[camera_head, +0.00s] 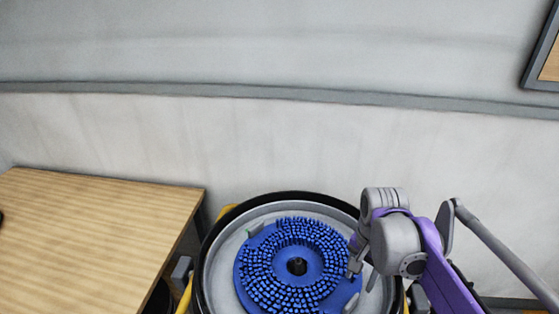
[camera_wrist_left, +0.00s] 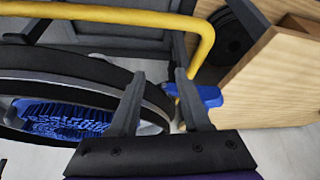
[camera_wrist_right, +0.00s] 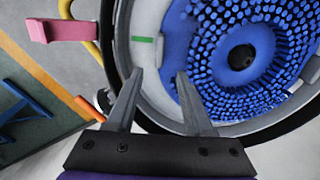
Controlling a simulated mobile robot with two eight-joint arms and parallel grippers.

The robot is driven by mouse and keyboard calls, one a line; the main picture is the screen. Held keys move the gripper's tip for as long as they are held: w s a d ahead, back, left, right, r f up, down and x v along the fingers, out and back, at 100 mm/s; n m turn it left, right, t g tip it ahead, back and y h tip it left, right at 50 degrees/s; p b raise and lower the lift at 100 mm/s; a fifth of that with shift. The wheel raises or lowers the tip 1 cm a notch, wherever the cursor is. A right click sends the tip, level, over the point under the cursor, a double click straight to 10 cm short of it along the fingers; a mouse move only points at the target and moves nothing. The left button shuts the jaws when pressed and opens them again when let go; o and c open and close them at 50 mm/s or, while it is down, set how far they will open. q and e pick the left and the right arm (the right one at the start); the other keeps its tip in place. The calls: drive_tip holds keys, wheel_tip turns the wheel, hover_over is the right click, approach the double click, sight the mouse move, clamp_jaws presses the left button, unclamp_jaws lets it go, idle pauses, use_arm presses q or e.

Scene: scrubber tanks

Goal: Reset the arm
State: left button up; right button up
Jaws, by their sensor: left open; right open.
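My right gripper (camera_head: 362,278) comes in from the right in the head view and points down at the right side of a round blue brush (camera_head: 262,283). Its fingers are open and empty in the right wrist view (camera_wrist_right: 160,75), over the pale inner ring beside the brush (camera_wrist_right: 206,58). I cannot tell whether a finger touches the brush. My left gripper (camera_wrist_left: 160,75) shows only in the left wrist view, open with nothing between its fingers. It is close to the black rim (camera_wrist_left: 75,75) of the round tank, with a blue part (camera_wrist_left: 208,95) beside its right finger.
A wooden table (camera_head: 90,235) stands left of the tank, whose black rim (camera_head: 290,194) surrounds the brush. A yellow bar (camera_wrist_left: 120,14) crosses near my left gripper. A pink block (camera_wrist_right: 68,31) and orange bar (camera_wrist_right: 90,109) lie left of my right gripper. A wall is behind.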

drive_tip(key=s+a+f+n+t+p, duration=0.1)
drive_tip(key=s+n, duration=0.2)
drive_tip(key=s, duration=0.1)
drive_tip(key=s+a+f+n+t+p, duration=0.1)
drive_tip(key=s+a+f+n+t, duration=0.1)
drive_tip(key=s+n, duration=0.1)
drive_tip(key=s+a+f+n+t+p, duration=0.1)
drive_tip(key=s+n+t, duration=0.1)
drive_tip(key=s, duration=0.3)
drive_tip(key=shift+a+f+n, duration=0.2)
drive_tip(key=shift+f+n, duration=0.2)
drive_tip(key=shift+n, duration=0.3)
drive_tip(key=shift+s+f+n+p, duration=0.2)
drive_tip(key=shift+f+n+p, duration=0.05)
drive_tip(key=shift+n+p, duration=0.05)
drive_tip(key=shift+a, duration=0.1)
